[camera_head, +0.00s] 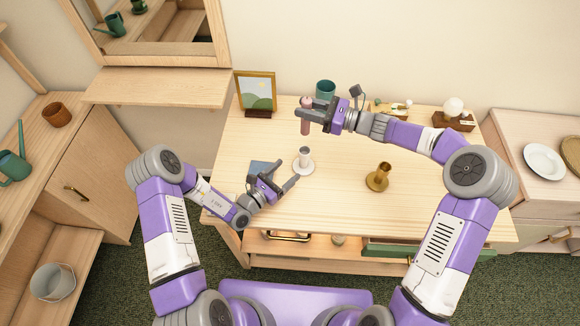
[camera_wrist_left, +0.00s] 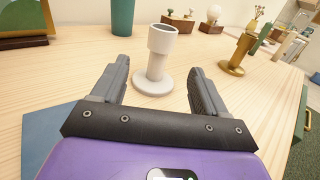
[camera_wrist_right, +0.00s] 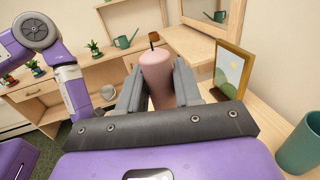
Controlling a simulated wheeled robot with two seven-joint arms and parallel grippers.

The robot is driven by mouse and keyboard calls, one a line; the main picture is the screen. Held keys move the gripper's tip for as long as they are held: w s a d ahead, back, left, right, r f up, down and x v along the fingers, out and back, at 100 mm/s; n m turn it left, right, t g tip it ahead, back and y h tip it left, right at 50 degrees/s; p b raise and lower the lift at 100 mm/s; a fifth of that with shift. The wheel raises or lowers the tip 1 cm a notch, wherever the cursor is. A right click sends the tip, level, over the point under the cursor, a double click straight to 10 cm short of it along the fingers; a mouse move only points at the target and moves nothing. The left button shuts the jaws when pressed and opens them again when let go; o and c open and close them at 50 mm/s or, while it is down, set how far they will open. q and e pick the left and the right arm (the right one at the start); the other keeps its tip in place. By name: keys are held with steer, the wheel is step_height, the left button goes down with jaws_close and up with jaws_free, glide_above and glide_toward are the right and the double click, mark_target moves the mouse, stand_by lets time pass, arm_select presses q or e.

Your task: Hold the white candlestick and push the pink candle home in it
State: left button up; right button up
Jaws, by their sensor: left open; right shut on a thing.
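The white candlestick (camera_head: 304,153) stands upright on the table with its round base flat and its cup empty. My left gripper (camera_head: 284,174) is open just in front of it; in the left wrist view the candlestick (camera_wrist_left: 155,80) shows between and just beyond the two fingers, apart from them. My right gripper (camera_head: 303,113) is shut on the pink candle (camera_head: 305,127), which hangs roughly upright above and behind the candlestick. The right wrist view shows the candle (camera_wrist_right: 157,80) between the fingers, with its dark wick up.
A brass candlestick (camera_head: 378,177) stands to the right on the table. A framed picture (camera_head: 256,92) and a green cup (camera_head: 325,90) stand at the back. A blue flat item (camera_head: 262,167) lies by my left gripper.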

mark_target(308, 152)
arm_select(q)
steer(key=x, duration=1.1)
steer(key=shift+w+d, duration=0.25)
steer(key=shift+w, duration=0.05)
steer(key=c, duration=1.1)
